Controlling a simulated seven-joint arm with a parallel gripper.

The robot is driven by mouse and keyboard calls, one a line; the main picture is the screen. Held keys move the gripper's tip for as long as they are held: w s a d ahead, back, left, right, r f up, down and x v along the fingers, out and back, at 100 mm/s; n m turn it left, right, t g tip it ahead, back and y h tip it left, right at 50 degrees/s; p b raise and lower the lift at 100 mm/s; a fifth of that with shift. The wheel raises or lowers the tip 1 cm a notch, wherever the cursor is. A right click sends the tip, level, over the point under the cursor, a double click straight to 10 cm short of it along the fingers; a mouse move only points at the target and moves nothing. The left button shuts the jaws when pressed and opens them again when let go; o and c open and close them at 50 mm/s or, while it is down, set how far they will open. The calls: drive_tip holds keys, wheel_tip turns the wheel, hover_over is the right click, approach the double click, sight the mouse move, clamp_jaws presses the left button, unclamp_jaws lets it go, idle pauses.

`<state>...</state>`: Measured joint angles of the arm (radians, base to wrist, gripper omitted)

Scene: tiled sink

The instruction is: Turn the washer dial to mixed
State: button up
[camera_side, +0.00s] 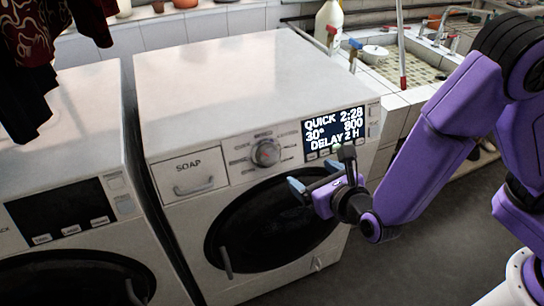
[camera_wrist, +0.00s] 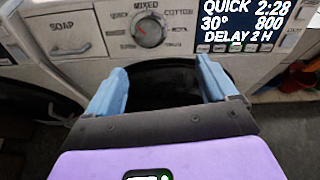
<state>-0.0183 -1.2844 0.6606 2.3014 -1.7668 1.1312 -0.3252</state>
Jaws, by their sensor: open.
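The washer dial (camera_side: 266,152) is a round grey knob on the white washer's front panel, between the soap drawer and the display. In the wrist view the dial (camera_wrist: 149,30) has MIXED printed above it, QUICK at its upper left and COTTON at its upper right. A small reddish mark shows on its face; its exact direction is hard to tell. The display (camera_side: 335,130) reads QUICK, 2:28, 30°, 800, DELAY 2 H. My gripper (camera_side: 313,177) is open and empty, its blue fingers apart, in front of the door, below and right of the dial and not touching it.
The soap drawer (camera_side: 194,178) is shut, left of the dial. The dark round washer door (camera_side: 245,225) is below. A second washer (camera_side: 70,190) stands at the left, with dark clothes hanging above it. A tiled sink (camera_side: 410,65) with a bottle beside it is behind.

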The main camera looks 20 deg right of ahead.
drive_tip(key=a+n+y, duration=0.1)
drive_tip(key=a, duration=0.1)
approach(271, 156)
drive_tip(key=x, duration=0.9)
drive_tip(key=shift+w, duration=0.15)
drive_tip(key=shift+c, duration=0.3)
drive_tip(key=c, duration=1)
